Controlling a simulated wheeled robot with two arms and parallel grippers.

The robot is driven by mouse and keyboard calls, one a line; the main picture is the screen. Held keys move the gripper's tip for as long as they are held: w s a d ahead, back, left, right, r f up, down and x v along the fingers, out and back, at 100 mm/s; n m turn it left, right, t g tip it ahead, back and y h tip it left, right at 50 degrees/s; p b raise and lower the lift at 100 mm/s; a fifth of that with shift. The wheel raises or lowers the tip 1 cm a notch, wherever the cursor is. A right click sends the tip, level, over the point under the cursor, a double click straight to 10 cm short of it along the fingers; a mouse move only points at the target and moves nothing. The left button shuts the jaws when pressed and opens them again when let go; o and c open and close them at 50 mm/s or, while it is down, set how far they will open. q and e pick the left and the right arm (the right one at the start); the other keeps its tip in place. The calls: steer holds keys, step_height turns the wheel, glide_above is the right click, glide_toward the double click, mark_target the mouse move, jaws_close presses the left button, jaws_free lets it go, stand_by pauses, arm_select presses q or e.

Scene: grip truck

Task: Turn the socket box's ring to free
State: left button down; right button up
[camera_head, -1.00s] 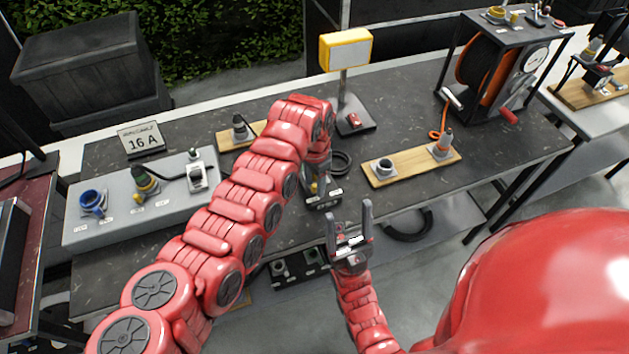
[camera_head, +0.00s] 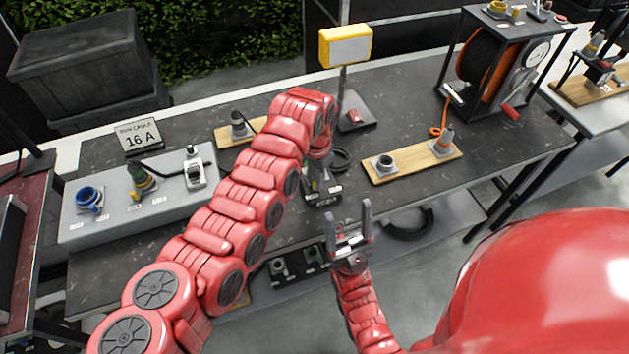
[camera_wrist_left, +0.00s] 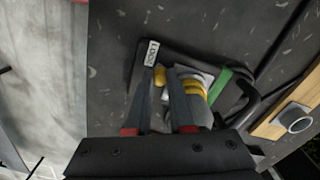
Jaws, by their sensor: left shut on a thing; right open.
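The socket box (camera_wrist_left: 133,88) is a dark box on the bench with a grey socket body and a yellow ring (camera_wrist_left: 196,88). A white label (camera_wrist_left: 152,53) is on one end and a green strip (camera_wrist_left: 226,78) on the other. My left gripper (camera_wrist_left: 168,75) is shut on a yellow lug of the ring, between its fingertips. In the head view my left gripper (camera_head: 319,178) reaches down over the box (camera_head: 323,197), hiding most of it. The label wording is too small to read surely. My right gripper (camera_head: 351,213) is open and empty, in front of the bench edge.
A wooden board with sockets (camera_head: 412,162) lies right of the box. A yellow lamp post (camera_head: 345,47) stands behind, and a grey socket panel (camera_head: 140,210) lies left. A black cable loop (camera_wrist_left: 243,95) is close beside the box.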

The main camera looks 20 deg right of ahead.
mark_target(329, 185)
arm_select(q)
steer(key=n+b, duration=0.1)
steer(key=b, duration=0.1)
steer(key=d+n+b, duration=0.1)
steer(key=n, duration=0.1)
steer(key=d+n+b, duration=0.1)
steer(key=n+b, duration=0.1)
steer(key=shift+s+d+f+b, duration=0.15)
steer(key=shift+d+f+b, duration=0.05)
steer(key=shift+f+b, duration=0.1)
steer(key=n, duration=0.1)
steer(key=d+n+b, duration=0.1)
steer(key=n+b, duration=0.1)
steer(key=shift+w+d+r, duration=0.15)
steer(key=shift+w+r, duration=0.1)
steer(key=shift+n+b, duration=0.4)
steer(key=shift+b, duration=0.05)
steer(key=shift+d, duration=0.1)
steer(key=shift+w, duration=0.1)
steer(key=c, duration=0.8)
jaws_free()
steer(key=shift+o, duration=0.2)
steer(key=shift+r, duration=0.15)
